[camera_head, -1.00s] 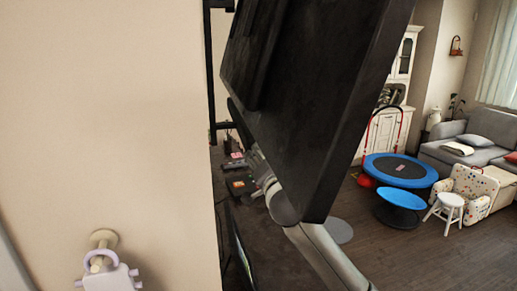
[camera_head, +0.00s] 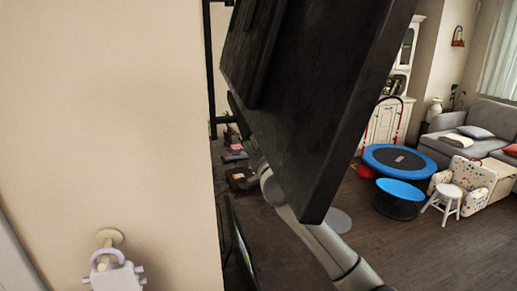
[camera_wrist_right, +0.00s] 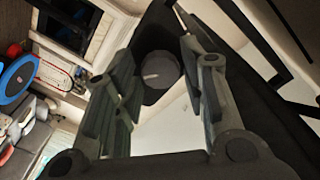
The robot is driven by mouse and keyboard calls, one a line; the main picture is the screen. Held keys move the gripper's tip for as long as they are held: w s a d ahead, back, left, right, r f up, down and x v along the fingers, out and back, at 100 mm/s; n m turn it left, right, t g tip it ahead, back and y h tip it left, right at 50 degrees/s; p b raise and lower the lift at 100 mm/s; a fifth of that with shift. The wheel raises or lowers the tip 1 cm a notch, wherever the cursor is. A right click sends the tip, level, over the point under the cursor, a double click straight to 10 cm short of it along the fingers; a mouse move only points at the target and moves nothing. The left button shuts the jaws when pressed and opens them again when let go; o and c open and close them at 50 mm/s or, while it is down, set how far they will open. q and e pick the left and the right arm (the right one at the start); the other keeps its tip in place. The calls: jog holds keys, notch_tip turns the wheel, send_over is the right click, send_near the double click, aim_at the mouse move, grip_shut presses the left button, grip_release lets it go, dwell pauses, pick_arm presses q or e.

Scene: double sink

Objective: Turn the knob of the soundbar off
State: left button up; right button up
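A dark grey round knob (camera_wrist_right: 160,72) with a pale pointer line sits on the black end of the soundbar (camera_wrist_right: 157,34) in the right wrist view. My right gripper (camera_wrist_right: 158,78) is open, with one finger on each side of the knob. I cannot tell whether either finger touches it. In the head view, a black bar that looks like the soundbar (camera_head: 238,112) shows beside a large black panel (camera_head: 320,100). My right gripper (camera_head: 253,152) is partly hidden by that panel, and the knob is not visible there. My left gripper is not in view.
A beige wall (camera_head: 105,120) fills the left, with a lavender object (camera_head: 117,277) at a wall fitting low down. The black panel stands close in front of my right arm. Beyond is open floor (camera_head: 400,250) with a trampoline (camera_head: 385,157), a stool (camera_head: 446,199) and a sofa.

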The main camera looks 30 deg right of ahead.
jog(key=c, duration=0.6)
jog(key=shift+n, duration=0.4)
jog(key=n+p, duration=0.2)
jog(key=n, duration=2.3)
jog(key=shift+d+p, duration=0.15)
jog(key=shift+p, duration=0.2)
jog(key=shift+n, duration=0.4)
